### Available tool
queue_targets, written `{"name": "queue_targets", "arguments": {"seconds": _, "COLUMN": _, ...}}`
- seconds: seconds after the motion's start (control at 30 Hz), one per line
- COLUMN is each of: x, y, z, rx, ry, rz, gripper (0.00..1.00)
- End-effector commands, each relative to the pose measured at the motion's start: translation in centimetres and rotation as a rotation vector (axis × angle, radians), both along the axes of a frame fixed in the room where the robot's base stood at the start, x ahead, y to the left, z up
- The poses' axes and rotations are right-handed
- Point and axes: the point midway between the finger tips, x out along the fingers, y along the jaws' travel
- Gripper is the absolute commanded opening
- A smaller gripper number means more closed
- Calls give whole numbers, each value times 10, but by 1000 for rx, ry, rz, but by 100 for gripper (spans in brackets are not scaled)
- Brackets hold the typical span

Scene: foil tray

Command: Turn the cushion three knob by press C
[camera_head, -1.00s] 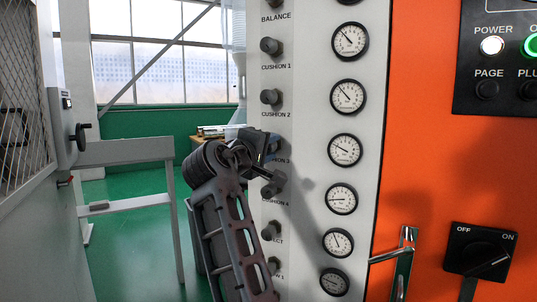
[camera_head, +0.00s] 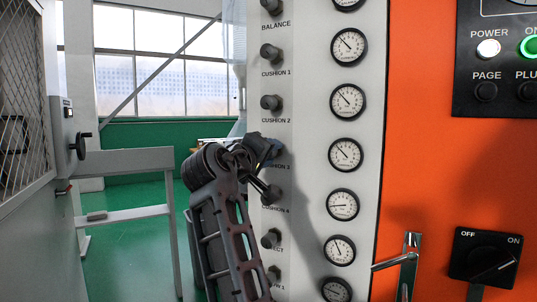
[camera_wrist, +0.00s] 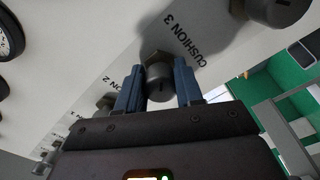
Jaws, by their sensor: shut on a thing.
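The cushion three knob (camera_wrist: 160,84) is a dark grey knob on the pale panel. In the wrist view it sits between the two blue fingers of my gripper (camera_wrist: 159,88), which is shut on it. The CUSHION 3 label (camera_wrist: 186,38) shows just beside it. In the head view my gripper (camera_head: 272,150) is at the panel between the CUSHION 2 and CUSHION 4 labels and hides this knob. The gauge level with it (camera_head: 346,155) has its needle pointing to the upper left.
The cushion 2 knob (camera_head: 271,102) is above and the cushion 4 knob (camera_head: 271,194) is close below my gripper. A column of gauges runs to the right. An orange panel has a lever handle (camera_head: 408,262) and an off/on switch (camera_head: 486,257). Green floor lies left.

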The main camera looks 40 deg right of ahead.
Motion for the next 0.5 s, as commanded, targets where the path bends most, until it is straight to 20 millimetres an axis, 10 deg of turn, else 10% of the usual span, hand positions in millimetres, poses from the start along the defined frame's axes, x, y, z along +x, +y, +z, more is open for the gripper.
{"name": "queue_targets", "arguments": {"seconds": 0.1, "x": -3, "y": -3, "z": -6, "rx": 8, "ry": 8, "rz": -13, "gripper": 6}}
{"name": "queue_targets", "arguments": {"seconds": 0.13, "x": -3, "y": -3, "z": -6, "rx": 8, "ry": 8, "rz": -13, "gripper": 38}}
{"name": "queue_targets", "arguments": {"seconds": 0.5, "x": -1, "y": -1, "z": -3, "rx": 5, "ry": 5, "rz": -6, "gripper": 60}}
